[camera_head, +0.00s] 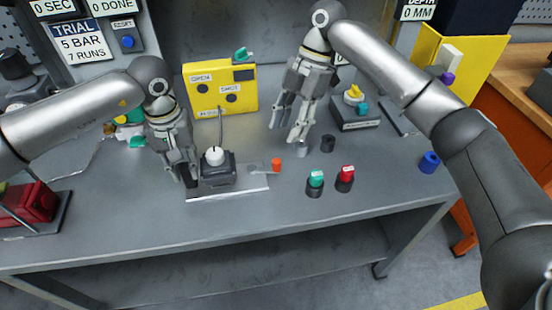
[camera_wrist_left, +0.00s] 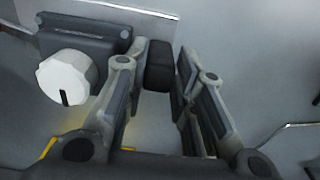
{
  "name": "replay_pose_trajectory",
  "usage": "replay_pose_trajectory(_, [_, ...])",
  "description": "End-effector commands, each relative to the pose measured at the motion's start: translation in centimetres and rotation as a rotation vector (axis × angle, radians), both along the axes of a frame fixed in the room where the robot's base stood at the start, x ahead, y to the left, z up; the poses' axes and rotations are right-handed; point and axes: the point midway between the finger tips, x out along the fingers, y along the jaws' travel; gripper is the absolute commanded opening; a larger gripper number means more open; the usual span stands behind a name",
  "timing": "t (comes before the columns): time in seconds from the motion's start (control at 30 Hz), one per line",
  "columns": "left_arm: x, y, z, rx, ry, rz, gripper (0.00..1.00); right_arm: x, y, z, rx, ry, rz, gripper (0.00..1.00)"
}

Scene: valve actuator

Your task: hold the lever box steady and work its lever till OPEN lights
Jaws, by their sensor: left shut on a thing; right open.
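The lever box (camera_head: 217,175) is a dark block with a round white knob (camera_head: 214,156) on top, standing on a light base plate (camera_head: 235,192). The knob bears a black mark in the left wrist view (camera_wrist_left: 65,78). No long lever arm is distinguishable. My left gripper (camera_head: 186,178) is at the box's left side, shut on a black block (camera_wrist_left: 158,65) beside the box. A cable runs up from the box to a yellow panel (camera_head: 220,103) with OPEN and SHUT labels; both round lamps look dark. My right gripper (camera_head: 284,132) is open and empty, right of the box.
An orange peg (camera_head: 276,165) stands by the plate's right end. A green-topped button (camera_head: 315,181) and a red-topped one (camera_head: 345,177) stand further right, near a dark cylinder (camera_head: 328,144). A blue ring (camera_head: 429,162) lies far right. The front bench strip is clear.

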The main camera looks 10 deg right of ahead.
Motion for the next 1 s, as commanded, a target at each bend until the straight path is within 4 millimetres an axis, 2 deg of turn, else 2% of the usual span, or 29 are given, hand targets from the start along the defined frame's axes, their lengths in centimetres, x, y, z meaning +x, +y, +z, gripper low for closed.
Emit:
replay_pose_trajectory(0.03, [-0.3, 0.0, -0.5, 0.004, 0.011, -0.001, 0.0, -0.3, 0.3, -1.0, -0.002, 0.004, 0.003, 0.4])
replay_pose_trajectory(0.3, [-0.3, 0.0, -0.5, 0.004, 0.011, -0.001, 0.0, -1.4, 2.1, -6.0, -0.002, 0.002, 0.004, 0.4])
replay_pose_trajectory(0.5, [-0.3, 0.0, -0.5, 0.004, 0.011, -0.001, 0.0, -1.9, 3.0, -8.7, -0.002, 0.0, 0.005, 0.4])
replay_pose_trajectory(0.7, [-0.3, 0.0, -0.5, 0.004, 0.011, -0.002, 0.0, -2.1, 3.4, -9.7, -0.001, -0.002, 0.005, 0.4])
replay_pose_trajectory(0.93, [-0.3, 0.0, -0.5, 0.004, 0.011, -0.002, 0.0, -2.1, 3.4, -9.7, -0.002, -0.002, 0.005, 0.4])
replay_pose_trajectory(1.0, [-0.3, 0.0, -0.5, 0.004, 0.011, -0.002, 0.0, -2.1, 3.4, -9.7, -0.003, -0.002, 0.005, 0.34])
